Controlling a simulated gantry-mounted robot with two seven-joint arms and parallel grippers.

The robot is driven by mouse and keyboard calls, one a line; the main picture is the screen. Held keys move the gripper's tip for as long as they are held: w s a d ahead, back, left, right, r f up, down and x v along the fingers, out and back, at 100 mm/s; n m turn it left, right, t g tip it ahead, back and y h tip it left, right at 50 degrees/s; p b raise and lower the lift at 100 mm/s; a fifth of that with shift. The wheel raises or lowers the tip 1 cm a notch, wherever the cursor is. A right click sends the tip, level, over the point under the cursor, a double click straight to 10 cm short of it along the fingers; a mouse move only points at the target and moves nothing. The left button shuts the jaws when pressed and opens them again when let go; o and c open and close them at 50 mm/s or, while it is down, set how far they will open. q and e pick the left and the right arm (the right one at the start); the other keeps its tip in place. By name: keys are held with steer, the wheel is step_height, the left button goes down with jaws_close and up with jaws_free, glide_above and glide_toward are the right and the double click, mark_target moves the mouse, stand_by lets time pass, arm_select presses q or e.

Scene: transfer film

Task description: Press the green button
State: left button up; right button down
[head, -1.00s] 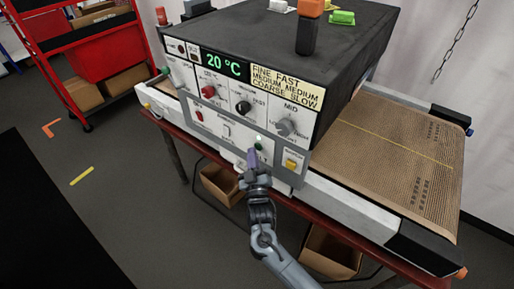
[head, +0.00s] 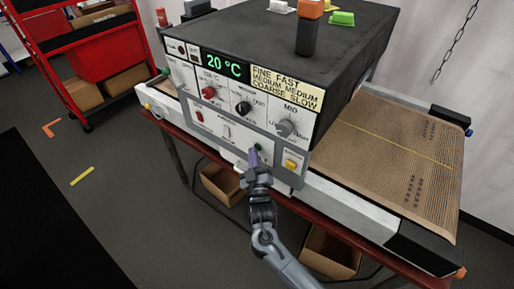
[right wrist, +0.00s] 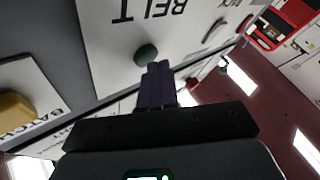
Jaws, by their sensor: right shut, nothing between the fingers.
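The green button (head: 258,146) is a small dark green round cap low on the front panel of the grey machine (head: 225,125). In the right wrist view the button (right wrist: 146,54) sits on a white panel beside the word BELT. My right gripper (head: 253,158) is shut and empty, its fingers together just in front of the button. In the right wrist view the fingertips (right wrist: 159,68) are right by the button's edge; I cannot tell whether they touch it. My left gripper is not in view.
A yellow button (head: 291,164) lies right of the green one, and a red switch (head: 199,117) to its left. Knobs and a 20 °C display (head: 222,66) sit above. A mesh conveyor belt (head: 390,165) extends right. A red cart (head: 85,50) stands back left.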

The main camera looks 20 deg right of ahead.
steer(key=shift+s+a, duration=0.15)
steer(key=shift+a, duration=0.1)
steer(key=s+a, duration=0.1)
steer(key=s+a+p, duration=0.1)
steer(key=a, duration=0.3)
steer(key=shift+s+a+p, duration=0.1)
steer(key=shift+s+p, duration=0.25)
steer(key=shift+s, duration=0.05)
stand_by(0.5)
